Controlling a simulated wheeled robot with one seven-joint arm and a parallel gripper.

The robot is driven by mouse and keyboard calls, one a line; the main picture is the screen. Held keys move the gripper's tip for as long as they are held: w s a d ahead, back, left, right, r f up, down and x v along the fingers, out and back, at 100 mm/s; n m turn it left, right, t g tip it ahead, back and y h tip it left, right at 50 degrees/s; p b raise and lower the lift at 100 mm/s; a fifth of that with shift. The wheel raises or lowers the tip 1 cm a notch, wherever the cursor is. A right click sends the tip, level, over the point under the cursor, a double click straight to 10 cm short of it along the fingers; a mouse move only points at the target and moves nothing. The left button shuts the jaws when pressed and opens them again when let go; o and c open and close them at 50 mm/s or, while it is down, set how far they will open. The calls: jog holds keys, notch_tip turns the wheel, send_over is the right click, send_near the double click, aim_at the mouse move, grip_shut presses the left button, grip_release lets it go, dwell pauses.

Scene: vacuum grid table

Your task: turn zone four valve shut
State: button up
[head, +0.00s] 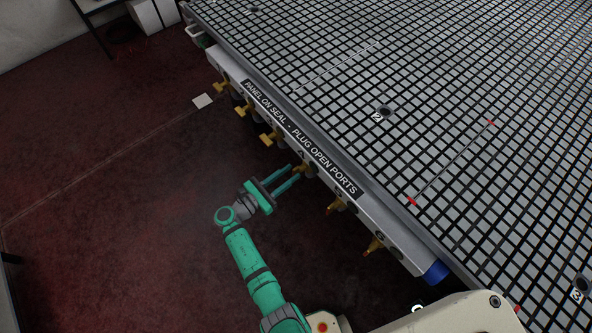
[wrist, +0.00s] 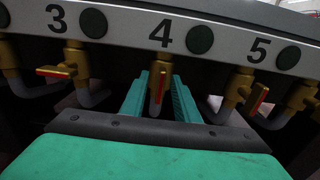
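The zone four valve (wrist: 160,82) is brass and sits under the number 4 in the wrist view. Its lever appears to point out toward the wrist camera, with a little red showing. In the head view the valve (head: 304,168) is partly hidden at my fingertips. My gripper (head: 295,172) is open, with one teal finger on each side of the valve; it also shows in the wrist view (wrist: 161,88). I cannot tell whether either finger touches the lever.
Neighbouring valve 3 (wrist: 66,68) has its red lever lying sideways to the left. Valve 5 (wrist: 250,92) has its lever slanted. More valves line the grid table's (head: 450,140) side panel. The dark red floor (head: 110,200) to the left is open.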

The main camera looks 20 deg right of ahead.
aim_at(293, 172)
jog(key=shift+x, duration=1.65)
jog(key=shift+s, duration=0.15)
jog(key=shift+c, duration=0.7)
jog(key=shift+d, duration=0.1)
grip_shut()
